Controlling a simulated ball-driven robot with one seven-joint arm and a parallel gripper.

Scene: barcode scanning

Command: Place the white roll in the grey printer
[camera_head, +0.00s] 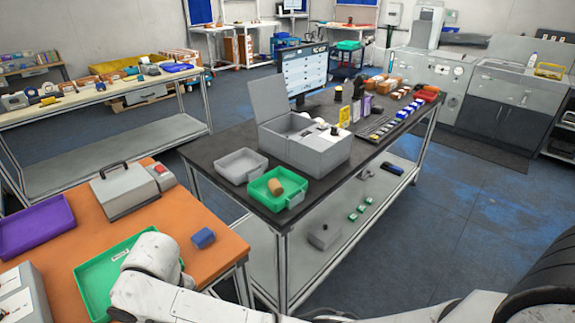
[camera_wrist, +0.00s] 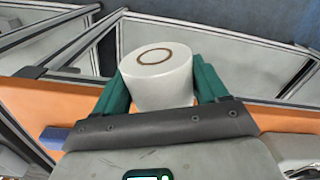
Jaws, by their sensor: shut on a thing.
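The white roll (camera_wrist: 157,88) shows in the wrist view, with a brown core ring on its near end. My gripper (camera_wrist: 162,80) is shut on it, with one green finger on each side. In the head view my white arm reaches over the orange table at the lower left; the gripper and roll cannot be made out there. The grey printer (camera_head: 318,155) stands on the dark table in the middle of the head view. Its lid (camera_head: 268,97) is raised. The roll is apart from the printer.
A grey tray (camera_head: 232,176) and a green tray (camera_head: 260,200) holding a brown roll (camera_head: 275,187) stand in front of the printer. A monitor (camera_head: 303,72) is behind it. The orange table (camera_head: 215,262) bears a blue block (camera_head: 203,238), another green tray (camera_head: 92,270) and a grey device (camera_head: 125,190).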

